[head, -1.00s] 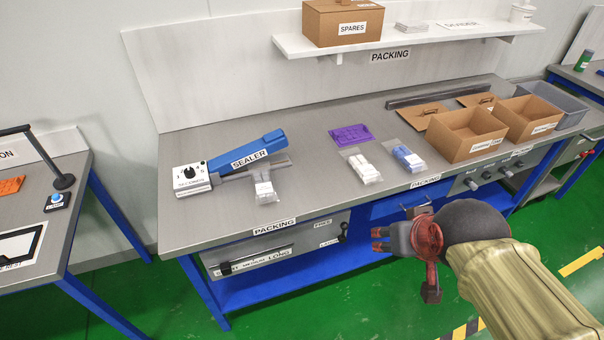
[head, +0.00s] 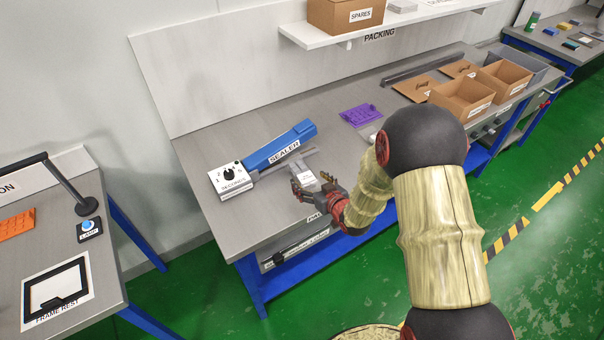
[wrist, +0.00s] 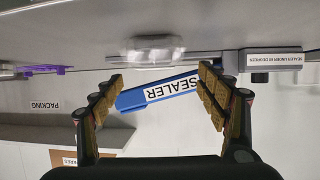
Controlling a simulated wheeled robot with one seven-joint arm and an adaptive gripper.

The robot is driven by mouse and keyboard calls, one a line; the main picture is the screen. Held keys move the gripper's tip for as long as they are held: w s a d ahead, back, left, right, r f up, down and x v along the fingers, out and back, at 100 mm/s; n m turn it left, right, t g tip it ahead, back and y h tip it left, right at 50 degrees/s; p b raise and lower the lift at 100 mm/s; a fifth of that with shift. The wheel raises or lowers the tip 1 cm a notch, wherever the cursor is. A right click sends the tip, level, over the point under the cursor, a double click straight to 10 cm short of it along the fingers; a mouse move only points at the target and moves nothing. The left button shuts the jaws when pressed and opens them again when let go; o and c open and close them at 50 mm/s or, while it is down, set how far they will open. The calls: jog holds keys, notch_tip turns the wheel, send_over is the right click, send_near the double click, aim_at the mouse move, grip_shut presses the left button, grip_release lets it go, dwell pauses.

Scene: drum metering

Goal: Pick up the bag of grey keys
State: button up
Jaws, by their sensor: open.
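A clear bag with pale grey contents (head: 305,177) lies on the packing bench in front of the blue sealer (head: 280,148). I take it as the bag of grey keys, though single keys cannot be made out. My gripper (head: 312,186) is at the bench's front edge, right by the bag, and partly covers it in the head view. In the wrist view the bag (wrist: 152,46) lies ahead, beyond the spread fingers (wrist: 160,80), blurred. The gripper is open with nothing between its fingers.
A purple tray (head: 361,115) lies right of the sealer. Open cardboard boxes (head: 462,98) stand farther right. A shelf (head: 385,23) hangs above. My arm hides most of the other bags. A second bench (head: 100,265) stands at the left.

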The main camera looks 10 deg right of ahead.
aim_at(303, 171)
jog(key=x, duration=0.2)
jog(key=b+x, duration=0.1)
jog(key=x, duration=0.4)
jog(key=shift+w+d+r+b, duration=0.15)
jog(key=shift+w+d+b, duration=0.05)
jog(key=shift+w+b, duration=0.2)
jog(key=c, duration=1.4)
